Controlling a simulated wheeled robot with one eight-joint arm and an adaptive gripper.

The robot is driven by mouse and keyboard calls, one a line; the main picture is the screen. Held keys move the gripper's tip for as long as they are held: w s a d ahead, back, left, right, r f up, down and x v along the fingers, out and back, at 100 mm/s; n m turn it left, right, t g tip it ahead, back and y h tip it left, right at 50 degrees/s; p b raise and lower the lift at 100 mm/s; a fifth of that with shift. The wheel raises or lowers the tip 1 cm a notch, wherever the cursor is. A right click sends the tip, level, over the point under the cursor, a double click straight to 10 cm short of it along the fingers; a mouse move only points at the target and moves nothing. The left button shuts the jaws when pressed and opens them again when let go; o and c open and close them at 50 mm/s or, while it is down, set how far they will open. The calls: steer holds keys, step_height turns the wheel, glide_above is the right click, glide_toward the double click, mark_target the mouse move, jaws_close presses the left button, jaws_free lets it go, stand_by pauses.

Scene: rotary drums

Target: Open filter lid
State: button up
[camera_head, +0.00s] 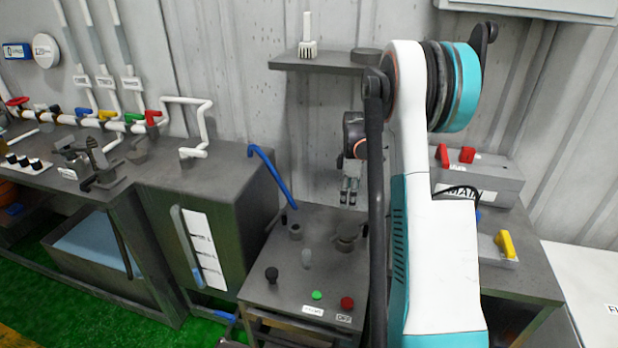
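The grey bench (270,285) in the middle carries a round dark fitting with a flange and a cap-like top (347,238), on its right side. A smaller dark cylindrical fitting (295,231) stands to its left. Either could bear the filter lid; I cannot tell which from here, and no lid stands visibly raised. My gripper (349,199) points down above and slightly behind the flanged fitting, apart from it. Its two fingers show a small gap with nothing between them. My arm hides the right side of the bench.
A blue pipe (270,175) rises at left. A shelf (325,66) hangs behind. Boxes with red (468,155) and yellow switches (505,243) stand right.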

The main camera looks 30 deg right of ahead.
steer(key=a+r, duration=0.5)
steer(key=a, duration=0.3)
steer(key=a+r+m+t+b, duration=0.1)
steer(key=a+r, duration=0.5)
steer(key=a, duration=0.2)
steer(key=shift+t+h+b, duration=0.3)
steer(key=shift+d, duration=0.1)
